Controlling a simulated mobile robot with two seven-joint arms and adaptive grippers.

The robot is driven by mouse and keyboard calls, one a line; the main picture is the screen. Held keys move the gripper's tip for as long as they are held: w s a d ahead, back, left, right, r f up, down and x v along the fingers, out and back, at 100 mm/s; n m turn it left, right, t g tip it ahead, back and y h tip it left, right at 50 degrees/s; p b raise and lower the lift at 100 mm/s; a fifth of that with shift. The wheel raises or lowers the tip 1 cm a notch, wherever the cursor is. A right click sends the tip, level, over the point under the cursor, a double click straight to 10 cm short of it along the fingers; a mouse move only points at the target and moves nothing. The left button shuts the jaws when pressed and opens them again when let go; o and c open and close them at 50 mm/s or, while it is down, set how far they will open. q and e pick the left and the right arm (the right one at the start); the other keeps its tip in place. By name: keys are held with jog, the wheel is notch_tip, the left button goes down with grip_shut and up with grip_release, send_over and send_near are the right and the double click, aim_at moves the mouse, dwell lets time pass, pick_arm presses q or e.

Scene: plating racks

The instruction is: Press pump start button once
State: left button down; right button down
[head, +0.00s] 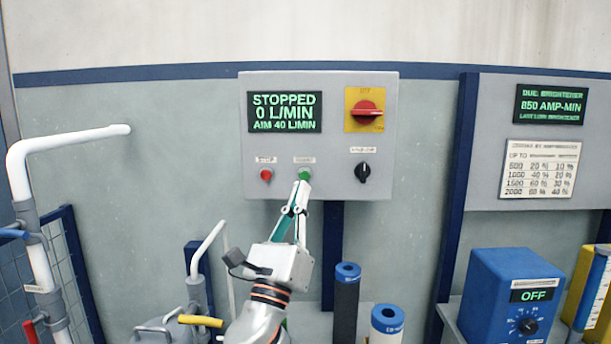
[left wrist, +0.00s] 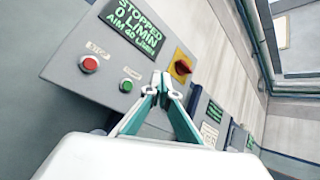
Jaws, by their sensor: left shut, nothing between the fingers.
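The grey pump control panel (head: 225,150) hangs on the wall in the middle of the head view. Its display (head: 284,112) reads STOPPED, 0 L/MIN, AIM 40 L/MIN. The green start button (head: 305,174) sits low on the panel, right of the red stop button (head: 266,175). My left gripper (head: 302,186) is shut and empty, its tips just below the green button in the head view. In the left wrist view the green button (left wrist: 126,86) shows left of the fingertips (left wrist: 161,82), apparently apart from them. My right gripper is not in view.
A red rotary switch (head: 367,108) on a yellow plate and a black knob (head: 363,172) are on the panel's right side. White pipes (head: 28,190) stand at left. A blue box (head: 490,295) reading OFF and blue-topped cylinders (head: 347,272) stand at lower right.

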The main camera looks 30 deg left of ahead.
aim_at(304, 175)
pick_arm(q)
jog(key=w+a+b, duration=0.1)
jog(key=w+a, duration=0.3)
jog(key=w, duration=0.3)
jog(key=shift+w+a+b, duration=0.3)
jog(key=shift+w+a, duration=0.05)
jog(key=shift+w, duration=0.05)
dwell(1.1)
jog(key=shift+w+a, duration=0.25)
jog(key=shift+w, duration=0.15)
jog(key=shift+w+a, duration=0.25)
jog(key=shift+w, duration=0.15)
dwell(1.0)
dwell(0.3)
jog(key=shift+s+d, duration=0.5)
jog(key=shift+s, duration=0.3)
